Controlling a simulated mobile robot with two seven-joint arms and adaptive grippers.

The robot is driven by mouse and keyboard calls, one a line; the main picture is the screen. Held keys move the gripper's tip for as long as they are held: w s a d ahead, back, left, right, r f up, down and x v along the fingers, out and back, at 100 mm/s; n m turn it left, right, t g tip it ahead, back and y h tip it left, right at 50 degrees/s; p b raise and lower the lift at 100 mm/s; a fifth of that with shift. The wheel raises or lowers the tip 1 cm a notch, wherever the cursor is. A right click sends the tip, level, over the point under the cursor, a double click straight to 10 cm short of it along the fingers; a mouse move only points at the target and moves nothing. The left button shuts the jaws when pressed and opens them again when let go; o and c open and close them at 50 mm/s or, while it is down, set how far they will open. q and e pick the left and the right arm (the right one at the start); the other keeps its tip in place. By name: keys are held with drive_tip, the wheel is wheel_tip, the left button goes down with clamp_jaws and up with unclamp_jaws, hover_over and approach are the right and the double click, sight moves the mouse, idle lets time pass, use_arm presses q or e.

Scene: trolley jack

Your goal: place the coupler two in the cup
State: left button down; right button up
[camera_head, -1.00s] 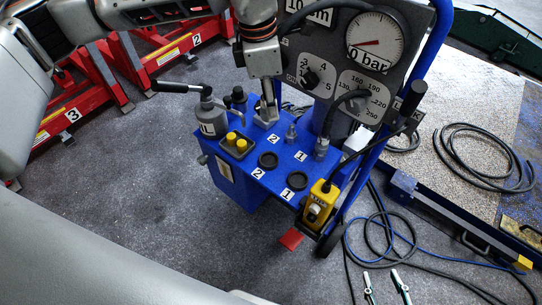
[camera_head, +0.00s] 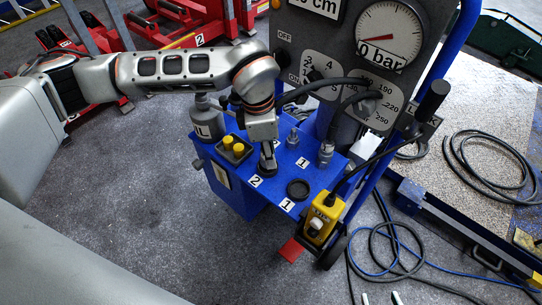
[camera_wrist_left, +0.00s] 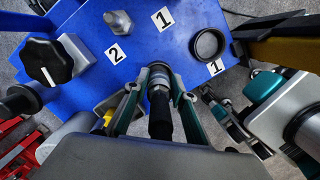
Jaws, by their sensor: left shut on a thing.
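My left gripper (camera_head: 267,157) reaches down over the blue trolley top, at the cup beside a "2" label. In the left wrist view its teal-edged fingers (camera_wrist_left: 158,98) are shut around coupler two (camera_wrist_left: 160,96), a metal ring with a dark body. The coupler points down into the black round cup (camera_wrist_left: 159,66). The fingers and coupler hide much of that cup, and I cannot tell whether the coupler touches its bottom. My right gripper (camera_head: 381,299) shows only as two separated fingertips at the bottom edge of the head view, open and empty.
The empty cup one (camera_head: 298,190) sits beside cup two. The gauge panel (camera_head: 370,60) rises behind. Hoses (camera_head: 390,245) lie on the floor at right.

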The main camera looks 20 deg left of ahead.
use_arm(q)
drive_tip(key=shift+f, duration=1.35)
drive_tip(key=c, duration=2)
unclamp_jaws()
drive_tip(key=shift+o, duration=0.2)
drive_tip(key=shift+s+f, duration=0.1)
drive_tip(key=shift+f, duration=0.05)
use_arm(e)
drive_tip(key=shift+w+a+r, duration=0.4)
drive_tip(key=shift+w+r, duration=0.05)
drive_tip(key=shift+r, duration=0.05)
drive_tip(key=shift+f, duration=0.15)
